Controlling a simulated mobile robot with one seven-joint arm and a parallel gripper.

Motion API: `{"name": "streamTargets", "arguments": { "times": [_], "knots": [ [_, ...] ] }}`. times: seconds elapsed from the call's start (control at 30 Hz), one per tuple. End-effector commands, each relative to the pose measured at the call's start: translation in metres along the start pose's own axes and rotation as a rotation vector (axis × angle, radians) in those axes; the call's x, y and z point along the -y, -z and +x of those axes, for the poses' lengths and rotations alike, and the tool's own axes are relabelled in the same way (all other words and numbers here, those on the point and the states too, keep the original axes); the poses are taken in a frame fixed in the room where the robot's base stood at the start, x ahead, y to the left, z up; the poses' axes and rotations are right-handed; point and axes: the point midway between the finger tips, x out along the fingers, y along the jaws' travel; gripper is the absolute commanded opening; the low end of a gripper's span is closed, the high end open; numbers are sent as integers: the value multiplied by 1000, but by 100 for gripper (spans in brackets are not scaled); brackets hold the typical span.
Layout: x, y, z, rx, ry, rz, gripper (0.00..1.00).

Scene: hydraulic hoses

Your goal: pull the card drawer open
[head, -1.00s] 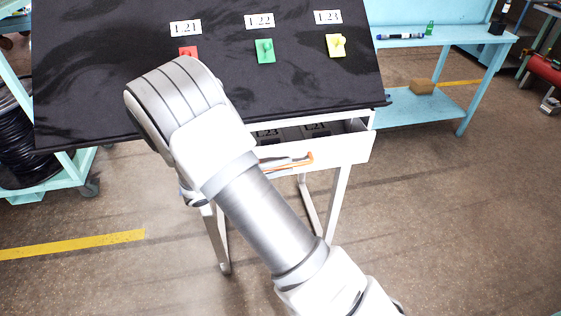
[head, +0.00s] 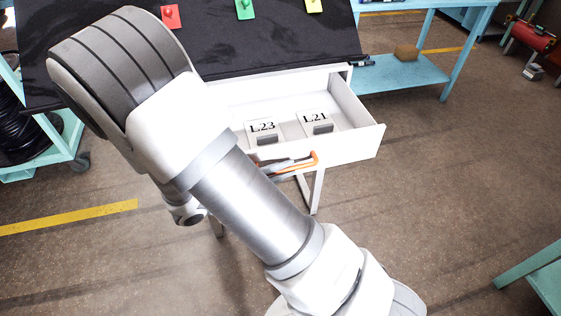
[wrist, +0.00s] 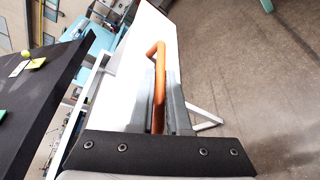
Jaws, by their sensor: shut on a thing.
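The white card drawer (head: 350,148) is pulled well out from under the black-topped table (head: 290,55) in the head view. Inside it lie two cards, L23 (head: 263,130) and L21 (head: 317,122), each with a grey block on it. The orange handle (head: 314,158) is on the drawer's front; it also shows in the wrist view (wrist: 159,75). My gripper (wrist: 166,105) is shut on the handle, with a grey finger on each side of the orange bar. In the head view my arm hides the left part of the drawer and most of the gripper.
Red (head: 171,16), green (head: 245,9) and yellow (head: 314,5) tags are on the black top. A light-blue bench (head: 400,75) stands behind at the right, and a cart with black hose (head: 25,125) at the left. The floor right of the drawer is clear.

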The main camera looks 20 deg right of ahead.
Motion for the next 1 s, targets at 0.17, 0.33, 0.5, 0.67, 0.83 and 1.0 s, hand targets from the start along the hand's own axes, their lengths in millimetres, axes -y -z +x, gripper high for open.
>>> {"name": "streamTargets", "arguments": {
  "times": [0.17,0.33,0.5,0.67,0.83,1.0],
  "knots": [
    [4,-5,-3,-1,-1,0,0],
    [5,-7,-4,-1,-1,1,0],
    [5,-7,-4,-1,0,1,0],
    [5,-7,-4,-1,0,1,22],
    [5,-7,-4,-1,0,0,45],
    [5,-7,-3,0,0,0,45]
  ]
}}
